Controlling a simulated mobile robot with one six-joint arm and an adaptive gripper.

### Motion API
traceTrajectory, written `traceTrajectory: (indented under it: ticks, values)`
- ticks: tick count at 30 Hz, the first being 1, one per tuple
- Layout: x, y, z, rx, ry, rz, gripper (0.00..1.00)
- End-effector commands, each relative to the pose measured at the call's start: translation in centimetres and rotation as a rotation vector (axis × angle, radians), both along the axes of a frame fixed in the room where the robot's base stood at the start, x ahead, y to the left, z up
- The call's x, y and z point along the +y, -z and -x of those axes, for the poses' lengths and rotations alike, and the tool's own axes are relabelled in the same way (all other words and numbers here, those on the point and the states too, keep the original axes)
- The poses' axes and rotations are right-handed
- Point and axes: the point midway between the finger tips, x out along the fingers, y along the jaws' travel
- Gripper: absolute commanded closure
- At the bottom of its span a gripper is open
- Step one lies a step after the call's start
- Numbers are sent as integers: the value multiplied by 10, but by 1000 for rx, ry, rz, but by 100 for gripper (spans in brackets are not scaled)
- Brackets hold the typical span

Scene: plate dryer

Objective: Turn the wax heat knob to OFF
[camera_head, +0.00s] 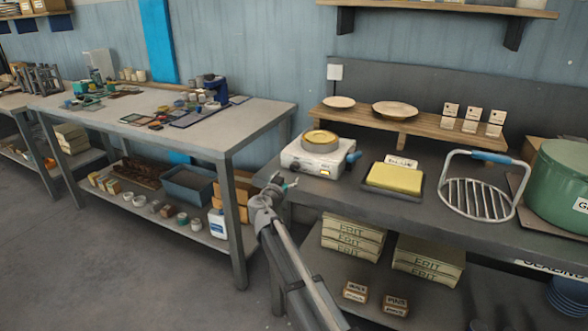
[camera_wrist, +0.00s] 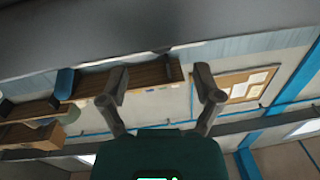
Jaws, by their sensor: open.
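A white heater box (camera_head: 302,164) stands near the left end of the dark bench, with a round tan pan (camera_head: 320,140) on top. A small orange-yellow mark shows low on its front, and a blue handle (camera_head: 353,156) sticks out at its right. I cannot make out the wax heat knob itself or its setting. My gripper (camera_head: 286,182) is just in front and left of the heater box, apart from it as far as I can tell. In the wrist view my gripper (camera_wrist: 157,78) is open with nothing between its fingers; neither heater nor knob shows there.
Right of the heater are a yellow slab on a dark tray (camera_head: 394,178), a wire rack with a blue handle (camera_head: 482,190) and a green pot (camera_head: 560,185). A plank shelf (camera_head: 400,128) holds plates behind. A cluttered grey table (camera_head: 262,115) stands left.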

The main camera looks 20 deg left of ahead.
Motion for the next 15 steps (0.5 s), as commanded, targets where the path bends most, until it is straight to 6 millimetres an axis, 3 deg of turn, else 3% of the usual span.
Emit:
traceTrajectory:
  ticks: [6, 15]
  values:
    - [1, 0, -36, 0, 1, 0, 17]
    - [1, 0, -63, 0, 0, 0, 17]
